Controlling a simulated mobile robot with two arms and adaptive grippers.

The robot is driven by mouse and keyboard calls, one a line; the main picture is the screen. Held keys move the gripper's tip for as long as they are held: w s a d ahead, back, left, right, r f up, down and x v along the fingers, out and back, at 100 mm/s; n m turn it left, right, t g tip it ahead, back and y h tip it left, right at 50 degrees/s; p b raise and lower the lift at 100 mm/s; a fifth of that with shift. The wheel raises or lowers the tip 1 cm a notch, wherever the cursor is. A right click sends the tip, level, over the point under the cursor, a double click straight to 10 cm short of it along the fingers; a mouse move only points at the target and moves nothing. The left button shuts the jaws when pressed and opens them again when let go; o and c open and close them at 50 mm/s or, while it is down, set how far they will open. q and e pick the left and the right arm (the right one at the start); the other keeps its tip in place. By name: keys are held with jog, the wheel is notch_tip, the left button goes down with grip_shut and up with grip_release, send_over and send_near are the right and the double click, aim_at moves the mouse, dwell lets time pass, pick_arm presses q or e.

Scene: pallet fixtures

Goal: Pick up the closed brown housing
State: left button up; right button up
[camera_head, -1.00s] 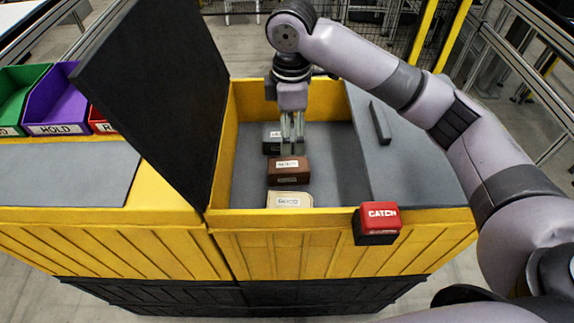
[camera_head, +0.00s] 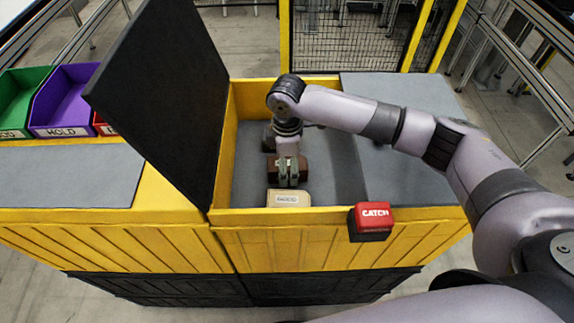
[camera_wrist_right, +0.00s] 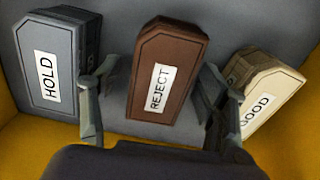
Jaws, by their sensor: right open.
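The closed brown housing (camera_wrist_right: 165,66) lies on the grey floor of the yellow bin, with a white REJECT label facing the right wrist camera. My right gripper (camera_wrist_right: 158,82) is open, with one finger on each side of the brown housing and visible gaps beside it. In the head view my right gripper (camera_head: 289,174) is down inside the bin and covers much of the brown housing (camera_head: 273,172). I cannot tell whether a finger touches it. My left gripper is not in view.
A beige housing labelled GOOD (camera_wrist_right: 262,92) and a grey one labelled HOLD (camera_wrist_right: 58,62) flank the brown one closely. The yellow bin (camera_head: 330,223) has a raised dark lid (camera_head: 165,95) at left and a red CATCH block (camera_head: 372,217) on its front rim.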

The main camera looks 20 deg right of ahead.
jog(key=c, duration=1.4)
